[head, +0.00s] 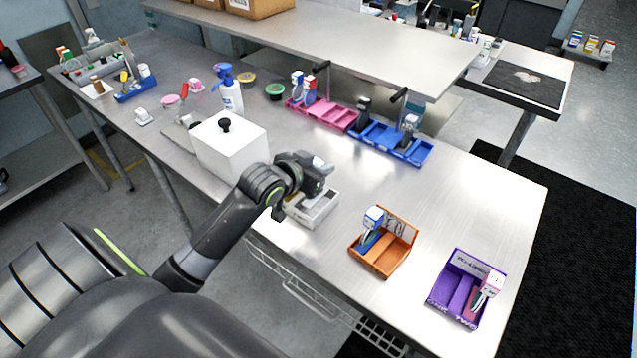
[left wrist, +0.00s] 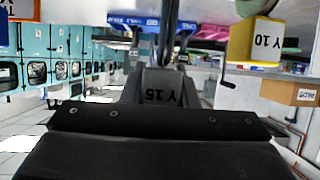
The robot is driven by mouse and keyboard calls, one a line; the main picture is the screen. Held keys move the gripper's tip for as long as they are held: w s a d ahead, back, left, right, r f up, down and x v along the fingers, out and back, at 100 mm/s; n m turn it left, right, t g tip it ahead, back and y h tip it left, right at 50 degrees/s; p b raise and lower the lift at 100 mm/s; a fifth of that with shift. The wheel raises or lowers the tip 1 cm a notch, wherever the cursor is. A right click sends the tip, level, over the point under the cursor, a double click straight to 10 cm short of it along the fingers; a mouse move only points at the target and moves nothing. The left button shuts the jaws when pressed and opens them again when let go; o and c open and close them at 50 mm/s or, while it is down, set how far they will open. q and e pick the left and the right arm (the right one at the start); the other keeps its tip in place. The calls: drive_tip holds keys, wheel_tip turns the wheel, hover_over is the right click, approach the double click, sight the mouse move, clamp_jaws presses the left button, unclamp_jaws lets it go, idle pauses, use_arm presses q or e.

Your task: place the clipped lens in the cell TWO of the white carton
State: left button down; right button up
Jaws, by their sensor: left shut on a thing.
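My left gripper (head: 318,178) is shut, low over the white carton (head: 313,208) near the table's front edge. The lens in its jaws is mostly hidden by the gripper in the head view, and I cannot make out its shape or its clip. In the left wrist view the dark, narrow fingers (left wrist: 168,35) are close together at the top middle. The carton is a low pale box with a grey patch on its front. Its inside and cell labels are too small or hidden to read. My right gripper is not in view.
A white box with a black knob (head: 228,148) stands left of the carton. An orange tray (head: 398,258) and a purple tray (head: 445,285) stand to its right. Pink (head: 330,115) and blue (head: 380,138) trays stand behind, by a raised shelf (head: 400,52).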

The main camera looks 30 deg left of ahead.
sight(309, 202)
use_arm(q)
wheel_tip(309, 202, down, 4)
drive_tip(key=shift+f, duration=0.25)
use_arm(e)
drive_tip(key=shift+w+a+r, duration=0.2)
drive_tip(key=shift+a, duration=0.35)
use_arm(q)
drive_tip(key=shift+f, duration=0.15)
drive_tip(key=c, duration=1.1)
unclamp_jaws()
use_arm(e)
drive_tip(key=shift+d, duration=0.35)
